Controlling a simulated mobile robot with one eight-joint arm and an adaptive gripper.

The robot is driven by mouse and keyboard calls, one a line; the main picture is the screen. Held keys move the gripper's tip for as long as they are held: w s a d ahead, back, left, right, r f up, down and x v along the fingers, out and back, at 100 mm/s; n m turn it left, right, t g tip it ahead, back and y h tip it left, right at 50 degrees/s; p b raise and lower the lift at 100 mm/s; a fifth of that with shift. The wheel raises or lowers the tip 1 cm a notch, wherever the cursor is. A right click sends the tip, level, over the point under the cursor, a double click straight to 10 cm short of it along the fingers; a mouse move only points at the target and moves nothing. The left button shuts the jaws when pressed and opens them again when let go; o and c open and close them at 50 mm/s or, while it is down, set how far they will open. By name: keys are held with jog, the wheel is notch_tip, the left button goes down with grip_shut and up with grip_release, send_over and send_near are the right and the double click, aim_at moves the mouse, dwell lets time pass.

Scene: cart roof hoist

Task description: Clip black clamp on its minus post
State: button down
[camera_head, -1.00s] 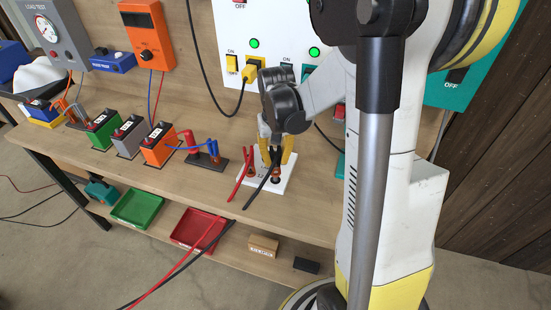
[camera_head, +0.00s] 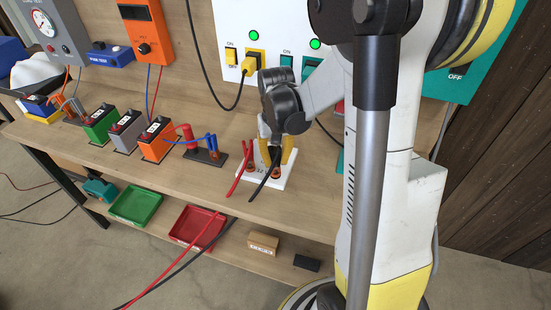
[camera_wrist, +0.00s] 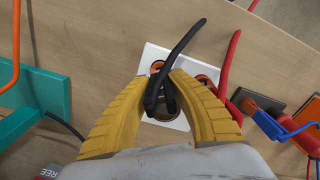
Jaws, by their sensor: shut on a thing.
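My gripper (camera_wrist: 162,78) has yellow ribbed fingers and is shut on the black clamp (camera_wrist: 152,100). In the head view the gripper (camera_head: 274,145) points down over a white plate (camera_head: 284,183) on the bench. The black clamp (camera_head: 275,156) is between the fingers, at the plate's right-hand post (camera_head: 277,173), which has a copper-coloured collar. Whether its jaws grip that post is hidden. A red clamp (camera_wrist: 229,62) is at the other post, beside the black one. The plate (camera_wrist: 150,55) also shows in the wrist view; its markings are not readable.
Red and black leads run over the bench's front edge. Left of the plate are a dark stand (camera_head: 206,155) with red and blue clamps and an orange battery (camera_head: 158,146). A switch panel (camera_head: 285,30) stands behind. A red tray (camera_head: 197,229) is on the lower shelf.

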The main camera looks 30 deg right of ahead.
jog(key=shift+f, duration=0.25)
jog(key=c, duration=1.2)
grip_release()
jog(key=shift+c, duration=0.2)
jog(key=shift+r, duration=0.15)
notch_tip(320, 180, up, 12)
jog(key=shift+f, duration=0.1)
jog(key=s+a+n+t+b, duration=0.2)
jog(key=s+a+n+t, duration=0.2)
jog(key=s+a+t, duration=0.3)
jog(key=s+a+r, duration=0.1)
jog(key=s+a, duration=0.2)
jog(key=a, duration=0.3)
jog(key=shift+s+a, duration=0.25)
jog(key=shift+s, duration=0.15)
